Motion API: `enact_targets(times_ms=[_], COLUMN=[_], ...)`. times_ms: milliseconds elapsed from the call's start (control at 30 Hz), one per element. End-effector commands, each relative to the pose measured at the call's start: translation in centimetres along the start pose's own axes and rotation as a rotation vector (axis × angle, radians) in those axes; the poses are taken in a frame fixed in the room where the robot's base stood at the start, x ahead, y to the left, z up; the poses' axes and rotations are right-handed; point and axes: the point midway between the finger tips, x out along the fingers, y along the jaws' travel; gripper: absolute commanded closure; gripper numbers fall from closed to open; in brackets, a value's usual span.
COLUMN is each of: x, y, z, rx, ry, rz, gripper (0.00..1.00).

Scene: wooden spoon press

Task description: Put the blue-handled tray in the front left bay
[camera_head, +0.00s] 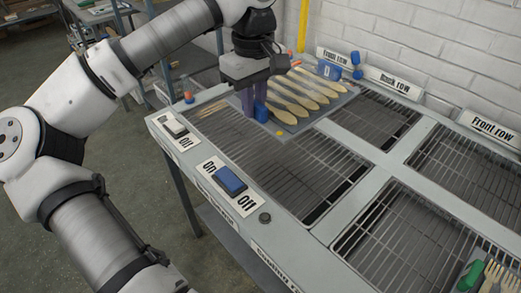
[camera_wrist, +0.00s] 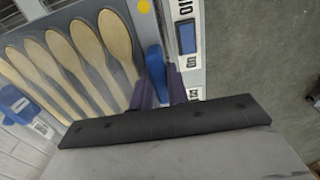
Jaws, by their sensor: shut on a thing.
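The blue-handled tray (camera_head: 289,131) is a flat grey plate carrying several pale wooden spoons, with a yellow dot near one corner. It has a blue handle at each end. My gripper (camera_head: 254,104) points down and is shut on the near blue handle (camera_head: 261,112). In the wrist view, my gripper's purple fingers (camera_wrist: 158,88) stand on either side of that handle (camera_wrist: 155,68). The far handle (camera_head: 329,70) is free. The tray is at the far left of the press, by the wall; I cannot tell whether it touches the surface. The front left bay (camera_head: 285,165) shows bare slats.
A blue on/off switch (camera_head: 230,180) and a white one (camera_head: 174,126) sit on the press's front edge. A green-handled tray (camera_head: 472,277) with wooden forks is at lower right. Other slatted bays (camera_head: 375,120) look empty. A brick wall (camera_head: 430,40) stands behind, with row signs.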

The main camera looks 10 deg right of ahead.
Motion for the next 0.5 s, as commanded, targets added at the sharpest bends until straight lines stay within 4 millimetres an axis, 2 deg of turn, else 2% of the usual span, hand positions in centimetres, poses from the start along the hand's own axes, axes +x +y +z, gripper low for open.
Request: enact_targets(times_ms=[300,500], x=[8.5,12.3], y=[-0.1,-0.1], z=[0.1,0.1], rx=[-0.001,-0.003], ry=[-0.004,-0.002], rz=[0.001,0.002], gripper=[1.00,1.00])
